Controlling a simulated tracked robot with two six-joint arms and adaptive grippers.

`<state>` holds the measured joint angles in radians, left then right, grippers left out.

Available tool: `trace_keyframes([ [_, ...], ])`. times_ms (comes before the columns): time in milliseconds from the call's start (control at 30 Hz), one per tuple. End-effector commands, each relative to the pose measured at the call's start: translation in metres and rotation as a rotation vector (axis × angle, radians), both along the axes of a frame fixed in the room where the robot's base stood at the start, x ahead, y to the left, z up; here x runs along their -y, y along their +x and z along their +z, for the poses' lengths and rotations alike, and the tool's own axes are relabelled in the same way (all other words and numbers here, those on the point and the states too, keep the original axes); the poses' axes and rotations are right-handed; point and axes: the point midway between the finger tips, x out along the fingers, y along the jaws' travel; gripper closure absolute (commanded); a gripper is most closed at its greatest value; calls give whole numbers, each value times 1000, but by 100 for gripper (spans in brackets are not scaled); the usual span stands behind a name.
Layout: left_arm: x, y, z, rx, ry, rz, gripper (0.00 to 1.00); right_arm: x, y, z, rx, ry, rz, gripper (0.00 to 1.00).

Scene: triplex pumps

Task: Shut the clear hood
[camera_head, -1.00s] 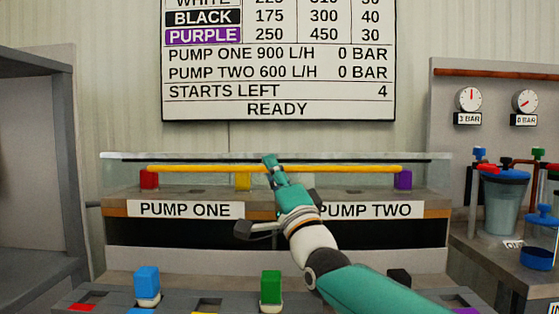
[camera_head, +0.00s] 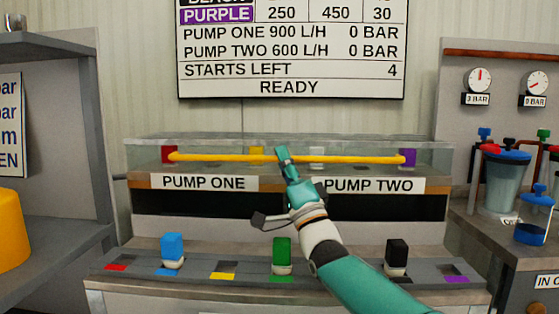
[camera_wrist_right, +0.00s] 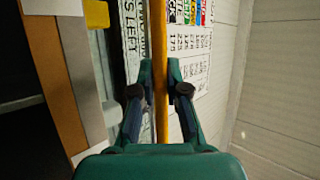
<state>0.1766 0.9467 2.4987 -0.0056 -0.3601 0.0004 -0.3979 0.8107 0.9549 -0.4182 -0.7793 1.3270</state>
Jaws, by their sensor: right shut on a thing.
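The clear hood (camera_head: 215,145) lies over the bench top behind the PUMP ONE and PUMP TWO labels. Its yellow bar (camera_head: 350,160) runs level along its front, low and close above the labels' ledge. My right gripper (camera_head: 283,153) is shut on the bar near its middle. The bar also shows between the fingers in the right wrist view (camera_wrist_right: 158,70). Red (camera_head: 169,152), yellow (camera_head: 257,152), white (camera_head: 317,153) and purple (camera_head: 408,155) blocks show through or behind the hood. I cannot tell whether its edge touches the bench. My left gripper is out of view.
A front rack (camera_head: 340,268) holds blue (camera_head: 172,248), green (camera_head: 281,252) and black (camera_head: 397,254) blocks. A grey shelf (camera_head: 95,130) stands left. A bench with gauges and a clear vessel (camera_head: 503,182) stands right. The wall board (camera_head: 290,60) hangs behind.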

Motion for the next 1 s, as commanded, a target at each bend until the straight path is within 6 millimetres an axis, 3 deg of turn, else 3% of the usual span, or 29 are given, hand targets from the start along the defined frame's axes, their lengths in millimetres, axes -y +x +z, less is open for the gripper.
trace_keyframes([
  [33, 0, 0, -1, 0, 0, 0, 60, 2, 5, -9, -17, -3, -4, 82],
  [100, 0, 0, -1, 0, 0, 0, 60, 0, 5, -9, -17, -3, -2, 76],
  [667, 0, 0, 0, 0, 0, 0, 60, -4, 1, -5, -7, -3, 7, 76],
  [1000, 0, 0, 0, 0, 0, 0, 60, 6, -17, -22, -8, -2, 7, 76],
])
